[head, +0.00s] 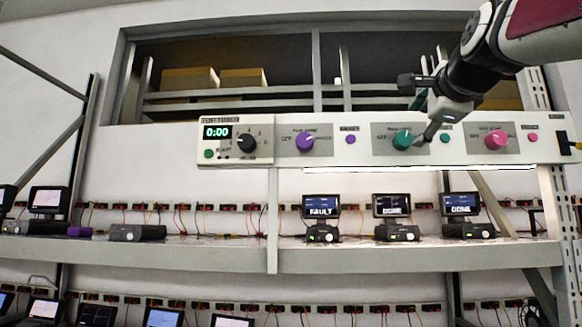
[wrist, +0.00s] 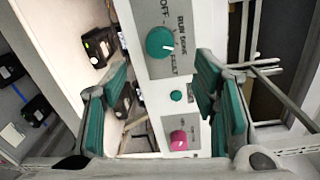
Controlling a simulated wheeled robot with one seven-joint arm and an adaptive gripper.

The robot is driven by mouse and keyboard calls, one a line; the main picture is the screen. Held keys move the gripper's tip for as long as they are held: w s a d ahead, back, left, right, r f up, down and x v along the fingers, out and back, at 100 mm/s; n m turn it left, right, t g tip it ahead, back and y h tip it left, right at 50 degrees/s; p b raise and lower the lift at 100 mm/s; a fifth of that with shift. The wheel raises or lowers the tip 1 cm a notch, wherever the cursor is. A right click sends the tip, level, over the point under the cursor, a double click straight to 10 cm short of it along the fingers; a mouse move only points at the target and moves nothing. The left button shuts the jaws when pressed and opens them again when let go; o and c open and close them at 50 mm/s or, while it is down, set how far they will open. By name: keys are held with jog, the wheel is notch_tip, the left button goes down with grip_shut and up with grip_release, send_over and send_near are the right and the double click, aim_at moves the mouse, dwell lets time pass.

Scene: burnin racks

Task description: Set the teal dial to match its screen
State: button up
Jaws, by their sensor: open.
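The teal dial (head: 402,140) is on the long white panel (head: 370,154), between the purple and pink dials. In the wrist view the teal dial (wrist: 160,42) is near the top centre, and its white mark points toward the lower right of the picture. "OFF" and "BURN" lettering is readable around it. The screen (head: 391,205) below the teal dial appears to read "DONE". My gripper (head: 424,115) is in front of the panel, close to the dial. In the wrist view my gripper (wrist: 163,68) is open, with teal-padded fingers either side and nothing held.
A purple dial (head: 305,142), a pink dial (head: 495,139) and a timer (head: 216,132) reading 0:00 share the panel. A small teal button (head: 444,138) is beside the teal dial. Other screens read "FAULT" (head: 321,206) and "DONE" (head: 460,203). A shelf edge (head: 420,258) runs below.

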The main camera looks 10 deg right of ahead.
jog(key=shift+v, duration=1.35)
jog(key=s+a+f+n+g+y, duration=0.1)
jog(key=a+f+n+g, duration=0.2)
jog(key=f, duration=0.5)
jog(key=s+a+f+n+y, duration=0.15)
jog(key=a+f+n, duration=0.25)
jog(key=f, duration=0.4)
jog(key=s+a+f+n+g+y, duration=0.1)
jog(key=a+f+n+g, duration=0.2)
jog(key=f, duration=0.5)
jog(key=s+a+f+n+g, duration=0.1)
jog(key=s+f+n, duration=0.3)
jog(key=f, duration=0.4)
jog(key=s+a+f+n+g+y, duration=0.1)
jog(key=s+a+f+n+g, duration=0.1)
jog(key=s+f+n, duration=0.3)
jog(key=s+a+f+n+g, duration=0.2)
jog(key=s+a+f+n, duration=0.2)
jog(key=f, duration=0.8)
jog(key=shift+s+f, duration=0.35)
jog(key=shift+s, duration=0.05)
